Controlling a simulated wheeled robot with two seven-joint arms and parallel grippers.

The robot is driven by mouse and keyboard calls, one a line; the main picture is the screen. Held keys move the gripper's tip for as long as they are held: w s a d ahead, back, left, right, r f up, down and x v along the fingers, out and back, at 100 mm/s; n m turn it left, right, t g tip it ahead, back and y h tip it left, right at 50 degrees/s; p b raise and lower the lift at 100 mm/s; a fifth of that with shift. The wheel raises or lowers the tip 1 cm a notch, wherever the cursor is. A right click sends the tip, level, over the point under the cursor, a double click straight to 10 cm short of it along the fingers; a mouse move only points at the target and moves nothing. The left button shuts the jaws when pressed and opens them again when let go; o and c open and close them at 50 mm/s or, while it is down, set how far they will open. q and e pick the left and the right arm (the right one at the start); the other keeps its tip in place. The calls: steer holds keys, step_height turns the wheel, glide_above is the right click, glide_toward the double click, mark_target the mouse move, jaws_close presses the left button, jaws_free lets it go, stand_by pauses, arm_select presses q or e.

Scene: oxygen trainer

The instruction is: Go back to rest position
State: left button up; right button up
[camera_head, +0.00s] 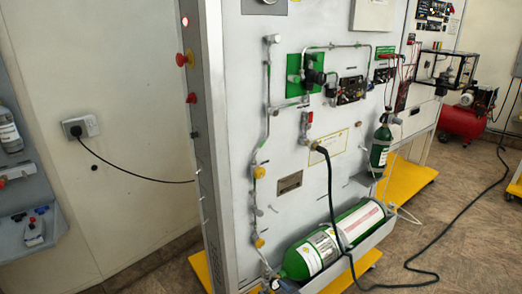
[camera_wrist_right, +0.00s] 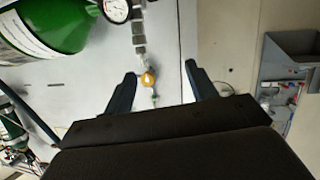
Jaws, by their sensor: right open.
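My right gripper (camera_wrist_right: 160,72) is open in the right wrist view, with two dark fingers spread apart and nothing between them that I can see held. Behind the gap is the pale trainer panel with a yellow knob (camera_wrist_right: 149,79) on a line of fittings. A large green cylinder (camera_wrist_right: 60,35) and a round gauge (camera_wrist_right: 117,9) are at the upper left of that view. In the head view the oxygen trainer panel (camera_head: 232,140) stands upright with pipes and valves. I cannot make out my right gripper clearly there. My left gripper is in neither view.
In the head view a large green cylinder (camera_head: 305,257) lies in a tray at the panel's base, and a small green cylinder (camera_head: 380,147) stands right of it. A black hose (camera_head: 330,200) hangs down. A wall socket (camera_head: 80,127) and shelf (camera_head: 30,190) are left.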

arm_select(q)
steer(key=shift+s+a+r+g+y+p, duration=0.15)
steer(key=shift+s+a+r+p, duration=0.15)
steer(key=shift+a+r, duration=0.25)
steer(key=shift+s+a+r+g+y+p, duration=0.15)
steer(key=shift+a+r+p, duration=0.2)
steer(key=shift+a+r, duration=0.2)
arm_select(e)
steer(key=s+d+m+g+h, duration=0.1)
steer(key=s+d+g, duration=0.2)
steer(key=s, duration=0.9)
steer(key=s+d+m+g+h, duration=0.2)
steer(key=s+d+g, duration=0.1)
steer(key=s, duration=0.9)
steer(key=s+d+m+g+h, duration=0.1)
steer(key=s+d+g, duration=0.2)
steer(key=s, duration=0.9)
steer(key=shift+d+r+g+h, duration=0.3)
steer(key=shift+d+g, duration=0.1)
steer(key=shift+g, duration=0.3)
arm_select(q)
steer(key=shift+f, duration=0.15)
